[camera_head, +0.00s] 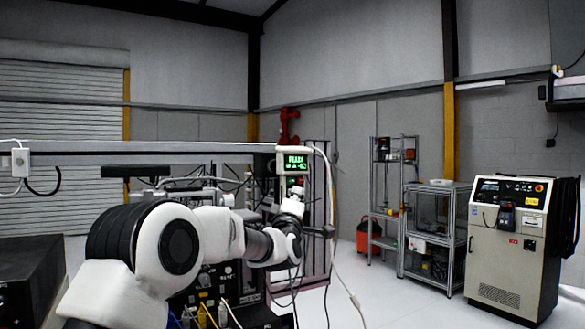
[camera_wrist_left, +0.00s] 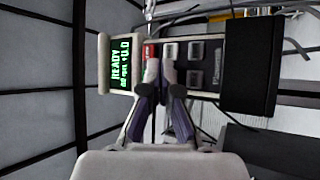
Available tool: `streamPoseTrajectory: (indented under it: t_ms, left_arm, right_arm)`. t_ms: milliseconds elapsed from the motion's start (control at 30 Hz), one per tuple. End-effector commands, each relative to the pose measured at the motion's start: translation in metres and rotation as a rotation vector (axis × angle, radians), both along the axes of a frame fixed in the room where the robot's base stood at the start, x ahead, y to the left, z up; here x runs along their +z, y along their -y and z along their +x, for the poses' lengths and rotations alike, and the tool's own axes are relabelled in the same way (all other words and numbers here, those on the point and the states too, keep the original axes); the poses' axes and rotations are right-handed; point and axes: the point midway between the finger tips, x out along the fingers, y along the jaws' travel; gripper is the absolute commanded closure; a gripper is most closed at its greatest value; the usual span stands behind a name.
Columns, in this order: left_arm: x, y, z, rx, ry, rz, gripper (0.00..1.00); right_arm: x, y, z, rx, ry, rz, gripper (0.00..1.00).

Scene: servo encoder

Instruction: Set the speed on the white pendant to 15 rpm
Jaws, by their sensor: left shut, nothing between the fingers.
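The white pendant (camera_head: 282,161) hangs at the end of the horizontal beam, its green-lit display facing me. In the left wrist view the pendant (camera_wrist_left: 104,50) appears turned on its side. Its display (camera_wrist_left: 122,63) reads READY, with small text and what looks like +0.0 below. A red key (camera_wrist_left: 150,51) and several dark grey keys (camera_wrist_left: 195,50) sit beside the display. My left gripper (camera_wrist_left: 161,78) is shut and empty, its fingertips in front of the keys, hiding some of them. I cannot tell whether they touch. In the head view my left gripper (camera_head: 297,190) is just below the display. My right gripper is not in view.
The grey beam (camera_head: 140,147) runs left from the pendant. A white cable (camera_head: 331,200) hangs at its right. Equipment with plugged cables (camera_head: 215,285) stands behind my arm. A metal rack (camera_head: 433,225) and a beige control cabinet (camera_head: 510,245) stand at the right, with open floor before them.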

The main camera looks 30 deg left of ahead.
Motion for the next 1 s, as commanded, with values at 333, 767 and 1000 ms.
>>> streamPoseTrajectory:
  t_ms: [333,767,1000]
  left_arm:
    - [-0.001,-0.002,0.001,0.0,0.0,0.0,1.0]
    - [0.0,0.008,-0.005,0.0,0.001,-0.001,1.0]
    - [-0.003,0.022,-0.013,-0.001,0.001,0.001,1.0]
  right_arm:
    - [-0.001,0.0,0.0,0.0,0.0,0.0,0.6]
    - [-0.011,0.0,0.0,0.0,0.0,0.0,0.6]
    - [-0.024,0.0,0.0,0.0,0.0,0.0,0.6]
